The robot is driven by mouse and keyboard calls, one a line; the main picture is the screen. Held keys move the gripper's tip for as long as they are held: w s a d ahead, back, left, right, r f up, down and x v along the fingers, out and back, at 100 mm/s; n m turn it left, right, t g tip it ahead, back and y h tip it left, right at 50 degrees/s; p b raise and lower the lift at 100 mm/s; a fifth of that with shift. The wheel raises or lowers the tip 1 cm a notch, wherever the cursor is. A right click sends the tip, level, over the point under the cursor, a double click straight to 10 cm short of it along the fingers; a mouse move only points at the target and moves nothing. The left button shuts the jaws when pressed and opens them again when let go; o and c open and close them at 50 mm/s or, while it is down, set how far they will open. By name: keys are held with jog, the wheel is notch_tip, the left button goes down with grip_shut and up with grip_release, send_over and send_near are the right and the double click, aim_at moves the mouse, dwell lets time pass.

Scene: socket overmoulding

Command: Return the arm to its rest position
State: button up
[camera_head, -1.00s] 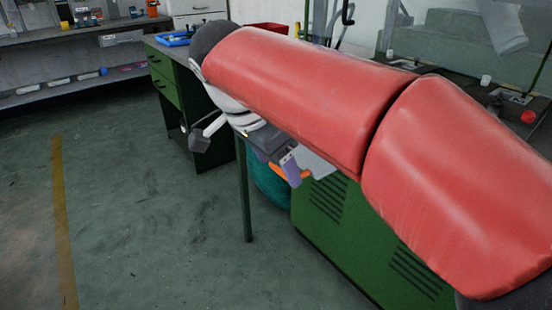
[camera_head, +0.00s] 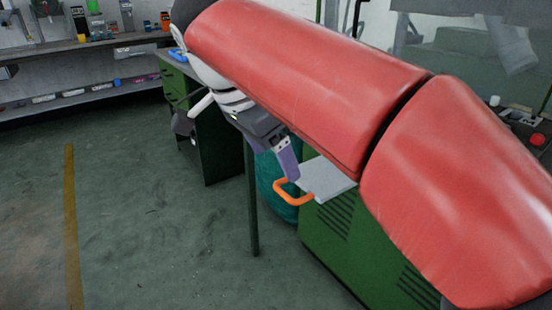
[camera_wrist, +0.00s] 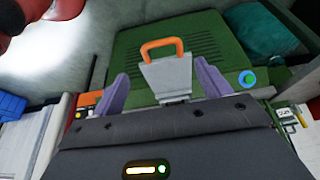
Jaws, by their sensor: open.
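My gripper (camera_head: 288,162) hangs below my red-covered arm in the head view; one purple finger shows clearly there. In the wrist view its two purple fingers are apart, and my gripper (camera_wrist: 161,72) is open. A grey plate with an orange handle (camera_head: 293,192) sticks out at the front of the green machine, close to the finger in the head view. In the wrist view the plate (camera_wrist: 163,78) and its orange handle appear between the fingers, with gaps on both sides. Whether a finger touches it cannot be told.
The green machine housing (camera_head: 350,225) stands below my arm, with a teal bin (camera_head: 272,185) and a thin table leg (camera_head: 251,200) beside it. A control box with a red button (camera_head: 537,139) is at the right. Open floor (camera_head: 150,220) lies at the left.

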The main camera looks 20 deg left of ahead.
dwell(0.3)
jog(key=s+d+f+n+y, duration=0.1)
jog(key=d+f+n, duration=0.15)
jog(key=d, duration=0.65)
jog(key=d+f+n, duration=0.2)
jog(key=d+f, duration=0.2)
jog(key=d, duration=0.5)
jog(key=s+d+f+n+t+y, duration=0.1)
jog(key=s+d+f+n+t, duration=0.1)
jog(key=s+d+f, duration=0.6)
jog(key=d+f+n, duration=0.1)
jog(key=d+f, duration=0.2)
jog(key=f, duration=0.1)
jog(key=shift+d+y, duration=0.25)
jog(key=shift+y, duration=0.15)
